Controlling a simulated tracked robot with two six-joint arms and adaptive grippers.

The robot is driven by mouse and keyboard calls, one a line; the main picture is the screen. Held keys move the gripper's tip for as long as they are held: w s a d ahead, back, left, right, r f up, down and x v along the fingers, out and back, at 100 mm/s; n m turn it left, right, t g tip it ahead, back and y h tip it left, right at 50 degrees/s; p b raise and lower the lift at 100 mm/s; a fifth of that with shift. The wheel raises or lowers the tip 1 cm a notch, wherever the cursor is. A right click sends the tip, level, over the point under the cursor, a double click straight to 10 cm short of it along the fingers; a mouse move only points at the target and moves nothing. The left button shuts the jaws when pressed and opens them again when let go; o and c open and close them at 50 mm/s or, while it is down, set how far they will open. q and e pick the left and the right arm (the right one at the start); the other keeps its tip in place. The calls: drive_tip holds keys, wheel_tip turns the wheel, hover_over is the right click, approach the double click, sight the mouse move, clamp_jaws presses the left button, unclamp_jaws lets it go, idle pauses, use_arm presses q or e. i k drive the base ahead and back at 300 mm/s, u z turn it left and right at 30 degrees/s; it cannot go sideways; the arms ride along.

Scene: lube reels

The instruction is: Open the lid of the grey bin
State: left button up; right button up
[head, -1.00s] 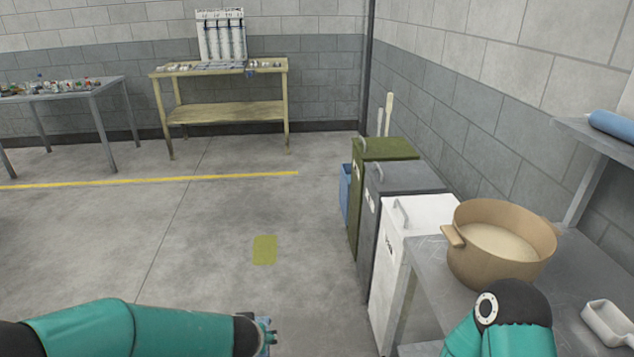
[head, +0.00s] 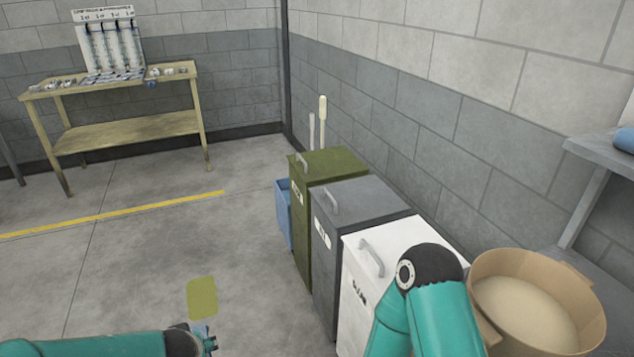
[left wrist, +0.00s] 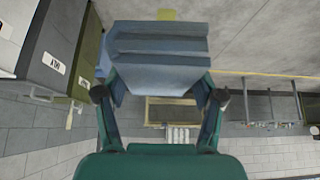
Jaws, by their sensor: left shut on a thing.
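The grey bin (head: 323,270) stands between the green bin and the white bin along the right wall. Its flat lid (head: 365,203) is closed, with a curved handle (head: 332,202) at its front edge and a white label below. The grey bin also shows at the left of the left wrist view (left wrist: 52,42). My left gripper (head: 208,340) is low at the bottom of the head view, left of the bins and apart from them. In the left wrist view it is shut on a blue folded thing, perhaps a cloth (left wrist: 158,55). My right gripper is out of view.
The green bin (head: 335,165) and a blue container (head: 284,213) stand beyond the grey bin. The white bin (head: 352,300) is nearer, partly covered by my right arm. Open floor with a yellow patch (head: 201,297) lies left of the bins.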

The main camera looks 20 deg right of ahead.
sight(347, 203)
drive_tip(key=z, duration=0.1)
drive_tip(key=i, duration=1.5)
drive_tip(key=z, duration=0.15)
